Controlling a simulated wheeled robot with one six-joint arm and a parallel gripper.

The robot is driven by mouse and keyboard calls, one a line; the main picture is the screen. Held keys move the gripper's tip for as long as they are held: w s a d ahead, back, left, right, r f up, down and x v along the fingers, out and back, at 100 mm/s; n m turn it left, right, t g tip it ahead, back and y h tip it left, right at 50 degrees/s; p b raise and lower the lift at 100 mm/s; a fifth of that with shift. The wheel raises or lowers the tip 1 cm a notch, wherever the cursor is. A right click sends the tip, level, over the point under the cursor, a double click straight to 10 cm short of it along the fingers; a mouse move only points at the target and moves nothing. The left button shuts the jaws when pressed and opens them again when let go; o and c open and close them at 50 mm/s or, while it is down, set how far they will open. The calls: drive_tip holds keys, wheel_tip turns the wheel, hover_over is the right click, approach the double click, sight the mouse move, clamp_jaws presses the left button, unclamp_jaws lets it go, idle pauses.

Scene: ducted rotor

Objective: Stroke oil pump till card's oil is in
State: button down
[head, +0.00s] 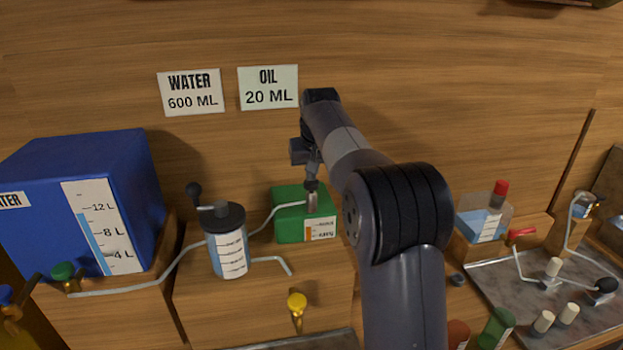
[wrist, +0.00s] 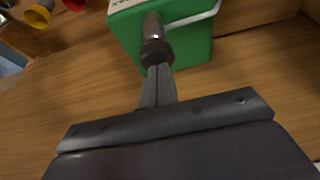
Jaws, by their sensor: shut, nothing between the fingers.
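The green oil box (head: 289,228) stands on the wooden ledge, with an orange-marked scale label on its front. A metal pump plunger (head: 312,201) rises from its top; in the wrist view the plunger (wrist: 153,28) ends in a dark knob (wrist: 156,53). My gripper (head: 312,183) is shut and empty, its tips right at the knob. In the wrist view my gripper (wrist: 158,70) points at the knob and seems to touch it. The oil card (head: 268,88) on the wall reads 20 ML. The clear measuring cup (head: 230,255) shows pale blue content with a dark lid.
A blue water tank (head: 130,195) with a green-handled valve (head: 63,271) stands left. A water card (head: 191,91) reads 600 ML. A red-capped clear container (head: 485,222) and a metal tray (head: 590,317) are right.

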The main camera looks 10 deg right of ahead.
drive_tip(key=shift+f, duration=0.55)
drive_tip(key=shift+r, duration=0.1)
wheel_tip(320, 180, up, 3)
drive_tip(key=p, duration=0.3)
drive_tip(key=shift+r, duration=0.9)
wheel_tip(320, 180, up, 6)
idle(0.4)
